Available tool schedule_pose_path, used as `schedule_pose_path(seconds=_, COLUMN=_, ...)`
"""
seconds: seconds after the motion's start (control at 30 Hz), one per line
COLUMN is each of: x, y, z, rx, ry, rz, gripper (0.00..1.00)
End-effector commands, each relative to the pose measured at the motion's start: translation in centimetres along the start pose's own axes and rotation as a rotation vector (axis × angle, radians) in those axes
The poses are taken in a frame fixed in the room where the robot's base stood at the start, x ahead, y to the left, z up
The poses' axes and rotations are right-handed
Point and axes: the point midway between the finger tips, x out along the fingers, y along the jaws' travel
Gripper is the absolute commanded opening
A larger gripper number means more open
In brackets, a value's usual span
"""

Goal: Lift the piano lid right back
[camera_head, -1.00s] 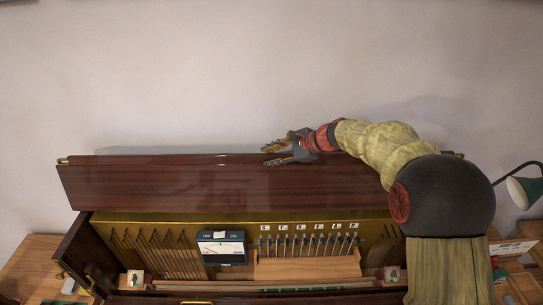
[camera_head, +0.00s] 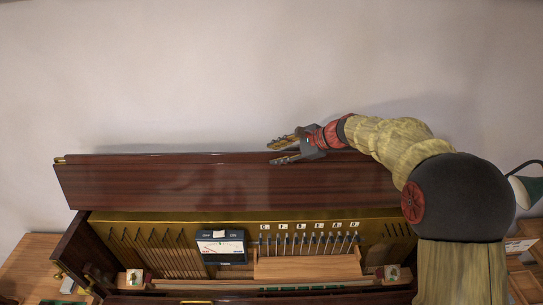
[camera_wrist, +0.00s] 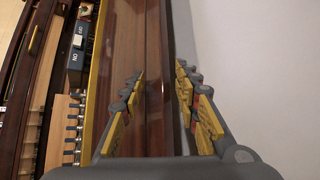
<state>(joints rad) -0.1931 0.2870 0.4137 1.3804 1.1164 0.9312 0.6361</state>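The piano lid (camera_head: 180,185) is a long, glossy dark-brown panel. It is raised and leans back along the rear of the opened piano, its upper edge close to the wall. In the wrist view the lid (camera_wrist: 155,85) runs lengthwise between my fingers. My gripper (camera_head: 270,154) is at the lid's upper edge, right of the middle, with its fingers spread and pointing left. In the wrist view my gripper (camera_wrist: 160,85) is open, one finger over the lid's inner face and the other on the wall side. I cannot tell whether either finger touches the lid.
The open piano case shows a brass-coloured plate (camera_head: 120,220), a dial meter (camera_head: 221,246) and a row of lettered tuning pins (camera_head: 310,243). A green lamp (camera_head: 527,190) stands at the right. A plain wall (camera_head: 240,70) rises behind the lid.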

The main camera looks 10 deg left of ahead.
Motion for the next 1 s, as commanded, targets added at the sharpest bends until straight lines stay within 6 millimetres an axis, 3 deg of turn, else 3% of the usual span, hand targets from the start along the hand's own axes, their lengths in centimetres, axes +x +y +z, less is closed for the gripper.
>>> schedule_pose_path(seconds=0.2, x=-4.8, y=0.1, z=0.1, rx=-0.001, ry=0.0, rz=-0.001, gripper=0.32)
schedule_pose_path(seconds=0.43, x=-8.1, y=0.2, z=0.1, rx=0.0, ry=-0.001, rz=0.002, gripper=0.32)
schedule_pose_path(seconds=1.0, x=-9.0, y=0.3, z=0.2, rx=0.0, ry=-0.002, rz=0.004, gripper=0.32)
